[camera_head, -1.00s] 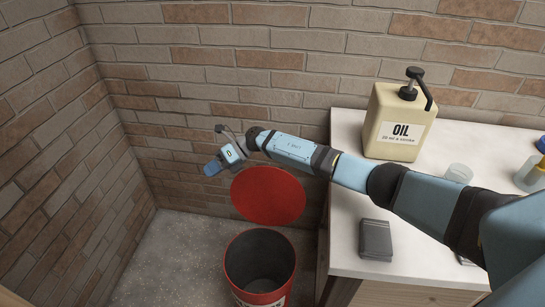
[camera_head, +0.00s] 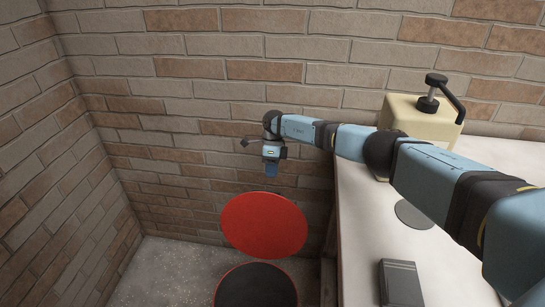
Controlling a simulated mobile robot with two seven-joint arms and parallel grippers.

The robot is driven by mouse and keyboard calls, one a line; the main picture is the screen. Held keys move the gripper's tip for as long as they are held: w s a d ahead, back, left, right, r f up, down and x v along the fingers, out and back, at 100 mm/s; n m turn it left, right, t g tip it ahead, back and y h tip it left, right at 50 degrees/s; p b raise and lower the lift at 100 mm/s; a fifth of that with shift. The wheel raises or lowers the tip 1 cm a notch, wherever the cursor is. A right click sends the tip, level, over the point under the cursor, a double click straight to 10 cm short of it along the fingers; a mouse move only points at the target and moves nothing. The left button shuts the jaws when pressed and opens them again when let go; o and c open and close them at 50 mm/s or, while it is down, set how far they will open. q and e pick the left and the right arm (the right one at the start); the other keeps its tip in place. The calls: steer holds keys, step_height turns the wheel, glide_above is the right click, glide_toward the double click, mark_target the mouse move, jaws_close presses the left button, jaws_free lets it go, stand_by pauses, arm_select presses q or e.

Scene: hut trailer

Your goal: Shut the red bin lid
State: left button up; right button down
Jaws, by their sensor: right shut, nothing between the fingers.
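The red bin lid (camera_head: 264,225) is a round red disc standing open and tilted up behind the bin. The red bin (camera_head: 255,288) is at the bottom of the picture; its dark open mouth and red rim show, and its lower body is cut off by the frame. My right gripper (camera_head: 271,171) points down just above the top edge of the lid in the picture. It is shut and holds nothing. A gap shows between its tip and the lid; their distance in depth is hard to tell. My left gripper is not in view.
A brick wall (camera_head: 180,120) stands behind the bin and another at the left. A white counter (camera_head: 360,235) is at the right, with a cream oil dispenser (camera_head: 420,118), a dark grey box (camera_head: 400,283) and a grey round thing (camera_head: 413,215). Floor at the left is free.

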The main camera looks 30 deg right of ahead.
arm_select(q)
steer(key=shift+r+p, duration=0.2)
steer(key=shift+p, duration=0.45)
arm_select(e)
steer(key=s+a, duration=0.1)
steer(key=s+a+f, duration=0.1)
steer(key=s, duration=0.1)
steer(key=shift+s+a+f, duration=0.2)
steer(key=shift+s+a, duration=0.05)
steer(key=shift+a, duration=0.15)
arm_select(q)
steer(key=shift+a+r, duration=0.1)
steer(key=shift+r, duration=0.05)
arm_select(e)
steer(key=shift+s+r, duration=0.1)
